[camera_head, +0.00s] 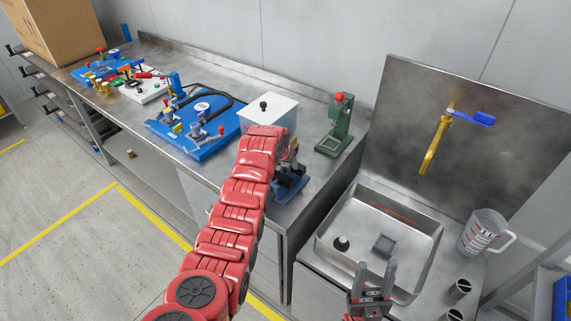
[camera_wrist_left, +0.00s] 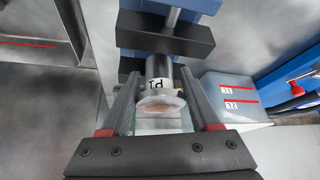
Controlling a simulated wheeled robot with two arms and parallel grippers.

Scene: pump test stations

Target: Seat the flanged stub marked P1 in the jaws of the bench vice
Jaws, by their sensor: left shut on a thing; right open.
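The flanged stub (camera_wrist_left: 159,72) has a dark body, a white label that reads upside down as P1, and a pale round flange. My left gripper (camera_wrist_left: 160,82) is shut on it. The blue bench vice (camera_wrist_left: 168,8) with dark jaws (camera_wrist_left: 164,36) is right by the stub's far end; I cannot tell whether the stub sits between the jaws. In the head view the vice (camera_head: 289,186) stands at the bench's near end, partly behind my left arm, and the stub is hidden. My right gripper (camera_head: 374,276) is open and empty over the sink's front edge.
A pale box with a black knob (camera_head: 270,112) and a green press (camera_head: 340,125) stand close to the vice. A blue fixture plate (camera_head: 200,130) lies further left. The sink (camera_head: 380,235), brass tap (camera_head: 435,145) and measuring jug (camera_head: 484,232) are on the right.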

